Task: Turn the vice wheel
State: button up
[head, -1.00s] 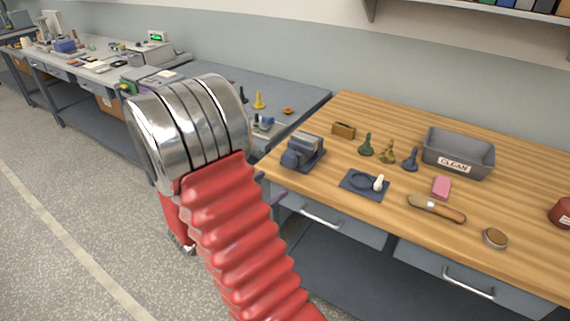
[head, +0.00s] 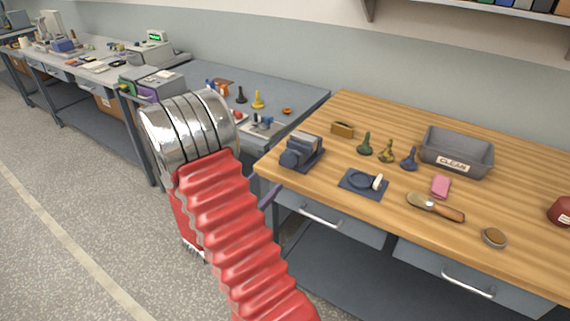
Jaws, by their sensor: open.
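A small dark blue-grey vice (head: 304,146) stands at the left end of the wooden bench. A rounded part at its front left (head: 289,159) looks like its wheel, too small to make out fully. My arm, red ribbed bellows and silver rings, rises in front of the grey bench, left of the vice. Most of my gripper is hidden behind the bellows. One grey-purple finger (head: 271,195) seems to show at the bellows' right side, below the bench's left corner. It is apart from the vice and nothing is seen held.
The wooden bench (head: 520,225) also carries a grey CLEAN bin (head: 458,152), several small figures, a dark plate (head: 364,184), a pink block (head: 440,186), a brush (head: 435,207) and a round tin (head: 494,237). A grey bench (head: 300,98) adjoins behind.

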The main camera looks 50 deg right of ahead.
aim_at(286, 162)
jog(key=d, duration=0.8)
jog(key=w+d, duration=0.1)
jog(key=d, duration=0.3)
jog(key=shift+d, duration=0.15)
jog(key=shift+c, duration=0.5)
jog(key=shift+w, duration=0.1)
jog(key=c, duration=1)
